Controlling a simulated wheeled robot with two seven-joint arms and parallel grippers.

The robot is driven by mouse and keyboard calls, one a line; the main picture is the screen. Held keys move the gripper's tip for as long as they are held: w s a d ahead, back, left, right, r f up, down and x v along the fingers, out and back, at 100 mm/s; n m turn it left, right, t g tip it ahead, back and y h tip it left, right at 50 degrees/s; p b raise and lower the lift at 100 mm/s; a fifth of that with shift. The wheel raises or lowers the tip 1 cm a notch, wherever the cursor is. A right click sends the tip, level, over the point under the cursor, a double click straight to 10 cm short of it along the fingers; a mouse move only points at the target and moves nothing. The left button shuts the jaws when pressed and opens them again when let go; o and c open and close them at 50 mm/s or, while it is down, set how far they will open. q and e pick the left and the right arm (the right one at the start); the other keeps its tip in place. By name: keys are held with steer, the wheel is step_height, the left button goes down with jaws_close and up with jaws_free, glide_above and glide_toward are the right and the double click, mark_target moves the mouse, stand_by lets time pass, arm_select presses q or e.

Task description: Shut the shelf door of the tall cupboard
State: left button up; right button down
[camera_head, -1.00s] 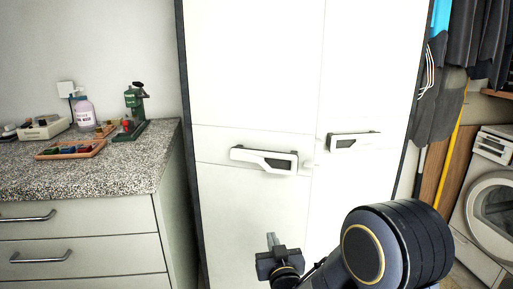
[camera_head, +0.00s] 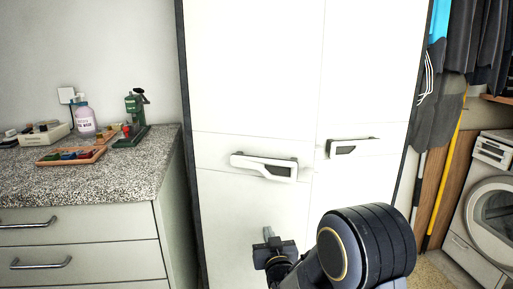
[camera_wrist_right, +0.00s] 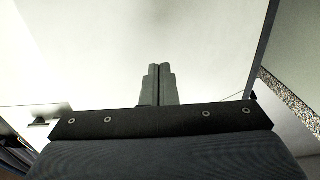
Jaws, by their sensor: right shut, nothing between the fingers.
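The tall cupboard (camera_head: 255,70) fills the middle of the head view. Its white fronts lie close to flush, and no shelf or inside shows. A left handle (camera_head: 265,166) and a right handle (camera_head: 352,147) sit on either side of the upright seam. I cannot tell which front is the shelf door, or whether a narrow gap remains. My right gripper (camera_head: 268,235) is shut and empty, below the left handle in front of the lower left front. Its fingers (camera_wrist_right: 157,85) show together against a pale panel in the right wrist view; contact is unclear. My left gripper is not in view.
A speckled counter (camera_head: 120,185) with drawers stands to the left, holding a bottle (camera_head: 85,122), a green tool (camera_head: 134,118) and a wooden tray (camera_head: 72,155). A white washing machine (camera_head: 490,210) and hanging dark clothes (camera_head: 475,40) are at the right.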

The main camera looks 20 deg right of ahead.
mark_target(264, 219)
steer(key=shift+w+d+b, duration=0.15)
steer(key=shift+w+b, duration=0.05)
steer(key=shift+w, duration=0.7)
steer(key=shift+w+d+b, duration=0.2)
steer(key=shift+w+b, duration=0.05)
steer(key=shift+w, duration=0.7)
steer(key=shift+w+d+b, duration=0.15)
steer(key=shift+w+b, duration=0.05)
steer(key=shift+w, duration=0.7)
steer(key=shift+w+d+b, duration=0.55)
steer(key=shift+w+b, duration=0.1)
steer(key=shift+w, duration=3)
steer(key=shift+s+a+b, duration=0.25)
steer(key=shift+s+b, duration=0.05)
steer(key=shift+s, duration=1.15)
steer(key=shift+s+a+b, duration=0.2)
steer(key=shift+s+b, duration=0.15)
steer(key=shift+s, duration=1.05)
steer(key=shift+s+a+b, duration=0.25)
steer(key=shift+s+b, duration=0.05)
steer(key=shift+s, duration=1.15)
steer(key=shift+s+a, duration=0.1)
steer(key=shift+s, duration=0.55)
